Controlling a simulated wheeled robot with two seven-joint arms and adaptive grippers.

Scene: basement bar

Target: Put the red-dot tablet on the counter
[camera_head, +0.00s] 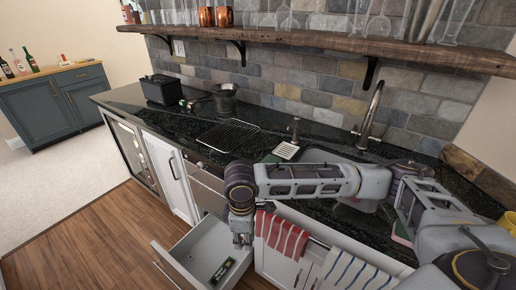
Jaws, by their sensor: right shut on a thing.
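My right gripper (241,239) points down at the right rear of an open grey drawer (190,247), just left of a red striped towel. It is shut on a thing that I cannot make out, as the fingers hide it. A small dark item with a pale label (221,270) lies on the drawer floor, apart from the gripper. I cannot pick out a red dot on anything. The black stone counter (260,145) runs along the wall behind the arm. My left gripper is not in view.
A wire rack (228,134), a black box (161,89) and a dark pot (225,98) stand on the counter. A tap (370,113) rises behind the sink. A red striped towel (281,235) and a blue striped towel (350,272) hang in front.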

